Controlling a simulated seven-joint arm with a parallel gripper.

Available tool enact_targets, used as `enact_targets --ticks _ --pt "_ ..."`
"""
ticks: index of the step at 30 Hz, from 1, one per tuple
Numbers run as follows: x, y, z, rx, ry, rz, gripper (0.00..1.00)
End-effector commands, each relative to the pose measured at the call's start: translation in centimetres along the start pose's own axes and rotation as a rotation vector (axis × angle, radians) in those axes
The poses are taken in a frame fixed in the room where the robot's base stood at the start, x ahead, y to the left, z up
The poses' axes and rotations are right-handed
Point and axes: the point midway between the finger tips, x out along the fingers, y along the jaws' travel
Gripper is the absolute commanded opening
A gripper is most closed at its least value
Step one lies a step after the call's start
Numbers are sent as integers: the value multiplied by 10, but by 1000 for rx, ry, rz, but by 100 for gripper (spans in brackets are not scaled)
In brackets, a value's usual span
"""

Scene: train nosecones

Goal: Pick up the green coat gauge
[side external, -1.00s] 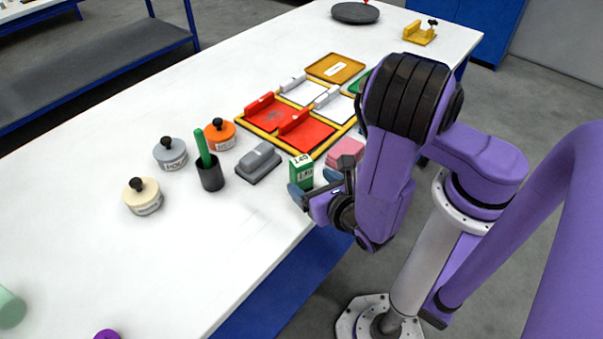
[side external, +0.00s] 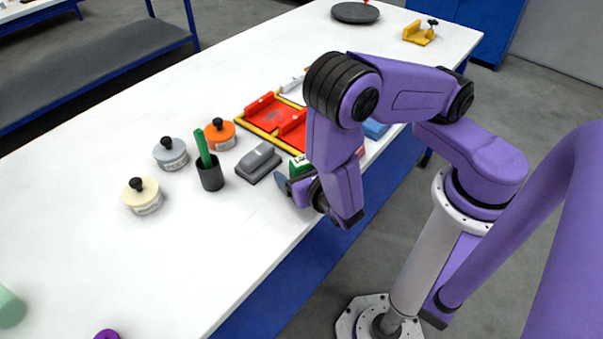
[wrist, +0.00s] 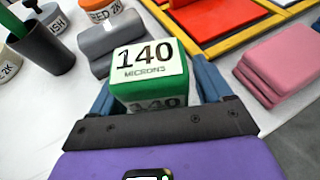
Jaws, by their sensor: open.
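The green coat gauge (wrist: 148,72) is a green block with white labels reading "140 MICRONS" on its top and "140" on its near side. In the wrist view it stands between the two blue fingers of my gripper (wrist: 158,100), one finger on each side. The jaws are open, and I cannot tell whether either finger touches it. In the side view my gripper (side external: 291,184) is low at the table's front edge, and the gauge (side external: 299,167) is mostly hidden behind my arm.
A grey block (side external: 259,162) and a dark cup (side external: 210,174) holding a green stick are to the left. Pink blocks (wrist: 282,65) are close on the right. Red trays in a yellow frame (side external: 268,118) lie behind. Several lidded pots stand further left, including an orange one (side external: 220,135).

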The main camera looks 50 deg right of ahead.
Motion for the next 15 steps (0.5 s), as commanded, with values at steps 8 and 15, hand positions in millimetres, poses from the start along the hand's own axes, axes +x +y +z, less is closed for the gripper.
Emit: enact_targets --ticks 8,15 --pt "0 0 0 -1 0 0 18" --pt "-1 0 0 -1 0 0 12"
